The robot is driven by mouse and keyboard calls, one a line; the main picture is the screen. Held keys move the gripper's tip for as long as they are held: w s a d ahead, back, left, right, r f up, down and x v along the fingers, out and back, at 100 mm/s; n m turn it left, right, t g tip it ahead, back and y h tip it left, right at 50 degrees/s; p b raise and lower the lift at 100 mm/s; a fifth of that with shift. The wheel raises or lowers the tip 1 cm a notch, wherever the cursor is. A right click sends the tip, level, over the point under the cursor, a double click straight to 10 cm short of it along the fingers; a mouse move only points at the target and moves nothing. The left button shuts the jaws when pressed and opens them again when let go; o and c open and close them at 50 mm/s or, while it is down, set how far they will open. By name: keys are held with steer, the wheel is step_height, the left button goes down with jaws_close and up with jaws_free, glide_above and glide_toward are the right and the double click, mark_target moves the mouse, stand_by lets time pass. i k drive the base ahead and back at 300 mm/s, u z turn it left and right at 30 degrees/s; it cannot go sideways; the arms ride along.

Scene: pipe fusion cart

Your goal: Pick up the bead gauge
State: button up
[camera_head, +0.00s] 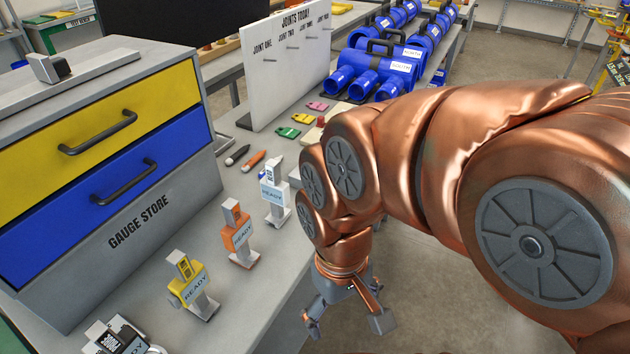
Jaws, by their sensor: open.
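No thing in view is legibly marked as the bead gauge, so I cannot tell which it is. A cabinet lettered GAUGE STORE (140,222) stands at the left, with a yellow drawer (60,130) and a blue drawer (75,225), both shut; their insides are hidden. A small grey and black device (50,67) sits on the cabinet top. My gripper (348,326) hangs open and empty, pointing down, beyond the bench's right edge, apart from everything on it.
Upright tagged devices stand on the bench: yellow (190,287), orange (238,235), white (273,195); a black one (115,338) is cut off below. Two markers (252,161) lie behind. A white JOINTS TODAY board (280,75) and blue pipe pieces (375,72) stand farther back.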

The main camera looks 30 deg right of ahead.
mark_target(277, 192)
steer(key=u, duration=0.3)
steer(key=k, duration=0.95)
steer(key=u, duration=0.7)
steer(key=i, duration=0.35)
steer(key=z, duration=0.35)
